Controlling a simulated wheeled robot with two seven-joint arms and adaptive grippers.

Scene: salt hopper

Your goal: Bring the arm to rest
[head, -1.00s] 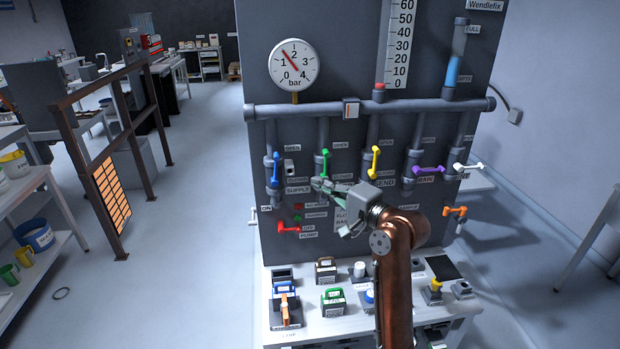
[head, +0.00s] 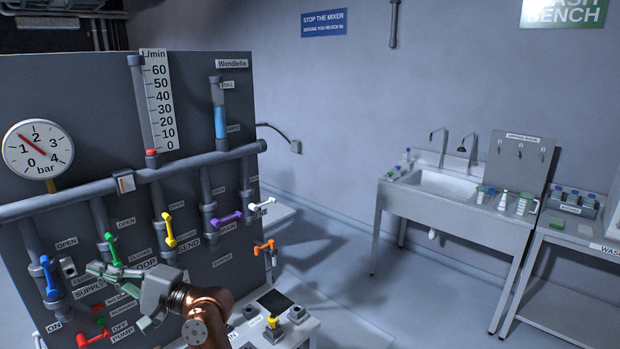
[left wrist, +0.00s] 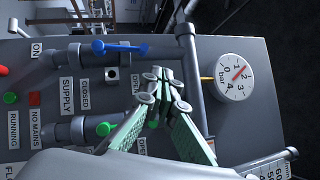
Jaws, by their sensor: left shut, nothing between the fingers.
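My left gripper (head: 100,270) is in front of the grey panel (head: 60,110), by the green valve handle (head: 113,250). Its fingers are together with nothing between them. In the left wrist view the shut fingers (left wrist: 165,85) point at the panel, between the blue handle (left wrist: 120,47) and the green handle (left wrist: 105,128). I cannot tell whether they touch the green handle. My copper-coloured arm comes up from the bottom of the head view. My right gripper is not in view.
Blue (head: 50,278), yellow (head: 168,230), purple (head: 228,218), white (head: 262,204), orange (head: 264,247) and red (head: 90,338) handles stick out of the panel. A bench (head: 308,322) stands below. A sink (head: 445,183) is at the right, with free floor before it.

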